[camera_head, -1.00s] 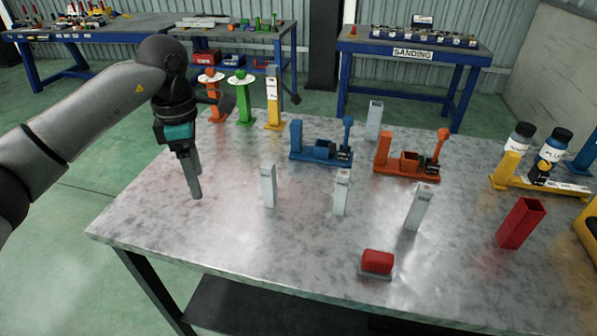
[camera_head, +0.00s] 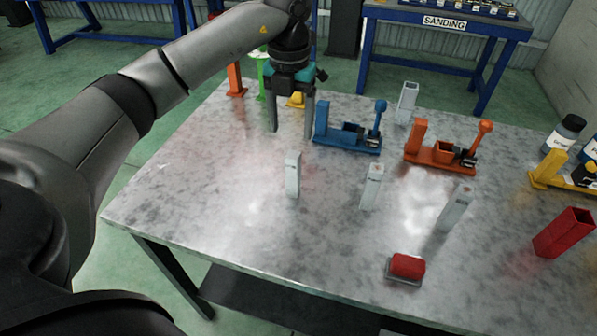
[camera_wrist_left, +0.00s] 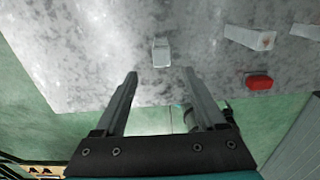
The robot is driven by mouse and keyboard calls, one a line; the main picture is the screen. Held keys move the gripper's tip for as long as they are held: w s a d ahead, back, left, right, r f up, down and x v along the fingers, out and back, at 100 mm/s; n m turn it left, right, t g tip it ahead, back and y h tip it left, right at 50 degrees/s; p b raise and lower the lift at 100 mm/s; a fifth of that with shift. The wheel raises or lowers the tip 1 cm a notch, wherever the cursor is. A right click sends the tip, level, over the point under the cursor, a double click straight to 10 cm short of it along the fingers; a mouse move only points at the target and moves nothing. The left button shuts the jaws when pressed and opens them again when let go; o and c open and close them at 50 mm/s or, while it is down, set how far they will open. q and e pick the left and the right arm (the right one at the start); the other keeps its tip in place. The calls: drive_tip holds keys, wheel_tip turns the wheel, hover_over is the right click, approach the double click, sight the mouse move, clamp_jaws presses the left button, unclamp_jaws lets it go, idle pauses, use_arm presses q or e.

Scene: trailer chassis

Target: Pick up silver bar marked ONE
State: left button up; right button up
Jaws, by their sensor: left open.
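Three upright silver bars stand on the metal table (camera_head: 225,225): a left one (camera_head: 292,174), a middle one (camera_head: 371,187) and a right one (camera_head: 455,208). A fourth silver upright piece (camera_head: 407,100) stands at the back, with a top that looks hollow. I cannot read a ONE mark on any of them. My left gripper (camera_head: 290,134) is open and empty, pointing down behind the left bar. In the left wrist view, one silver bar (camera_wrist_left: 161,52) shows just beyond and between the open fingertips, apart from them. My right gripper is not in view.
A blue fixture (camera_head: 345,139) stands close right of my left gripper, with an orange fixture (camera_head: 440,157) farther right. A red block (camera_head: 405,267) lies near the front edge, and a red hollow box (camera_head: 563,233) stands at right. The table's left front is clear.

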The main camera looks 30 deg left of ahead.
sight(293, 169)
use_arm(q)
wheel_tip(293, 169, down, 13)
drive_tip(key=shift+w+d+f+b, duration=0.1)
drive_tip(key=shift+d+b, duration=0.05)
drive_tip(key=shift+b, duration=0.4)
clamp_jaws()
idle(0.5)
